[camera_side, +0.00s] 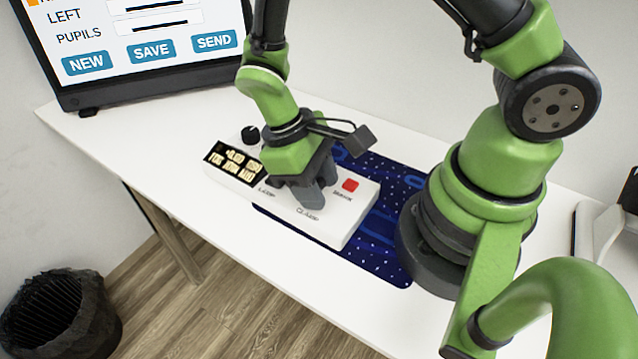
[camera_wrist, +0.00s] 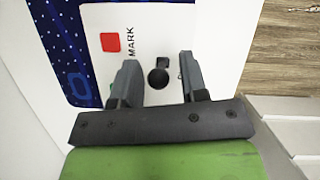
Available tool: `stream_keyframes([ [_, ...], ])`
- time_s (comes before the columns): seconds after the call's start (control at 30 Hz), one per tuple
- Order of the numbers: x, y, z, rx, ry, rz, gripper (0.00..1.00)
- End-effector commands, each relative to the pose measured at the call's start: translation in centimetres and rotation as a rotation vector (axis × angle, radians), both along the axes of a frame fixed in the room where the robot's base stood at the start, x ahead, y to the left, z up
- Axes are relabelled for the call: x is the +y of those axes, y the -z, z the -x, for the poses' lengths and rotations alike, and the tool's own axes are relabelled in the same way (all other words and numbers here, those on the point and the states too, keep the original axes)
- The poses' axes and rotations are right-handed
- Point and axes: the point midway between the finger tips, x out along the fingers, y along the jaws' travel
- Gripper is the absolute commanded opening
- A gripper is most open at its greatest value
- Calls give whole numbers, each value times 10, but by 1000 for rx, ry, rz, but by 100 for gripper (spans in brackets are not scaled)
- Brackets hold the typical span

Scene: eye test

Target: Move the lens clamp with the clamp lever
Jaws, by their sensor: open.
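The white control box (camera_side: 345,225) lies on the table, with a label reading CLAMP near its front edge. In the wrist view, a small black lever with a round knob (camera_wrist: 158,79) stands on the box's white top (camera_wrist: 215,40). My gripper (camera_side: 315,196) is low over the box and hides the lever in the side view. In the wrist view, my gripper (camera_wrist: 158,66) is open, one finger on each side of the knob, with white showing between. The lens clamp itself cannot be made out.
A red MARK button (camera_side: 350,185) is on the box, right of my gripper. A black dial (camera_side: 250,134) and a lit display (camera_side: 234,162) are at its left end. A dark blue mat (camera_side: 385,262) lies under the box. A monitor (camera_side: 150,50) stands at the back left.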

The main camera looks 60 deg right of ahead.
Motion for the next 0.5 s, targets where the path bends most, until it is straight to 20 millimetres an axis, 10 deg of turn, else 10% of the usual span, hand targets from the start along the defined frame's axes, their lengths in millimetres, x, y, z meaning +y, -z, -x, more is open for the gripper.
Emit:
stream_keyframes([
  [0.33,-1,6,3,0,0,0,40],
  [0.5,-1,6,3,0,0,0,6],
])
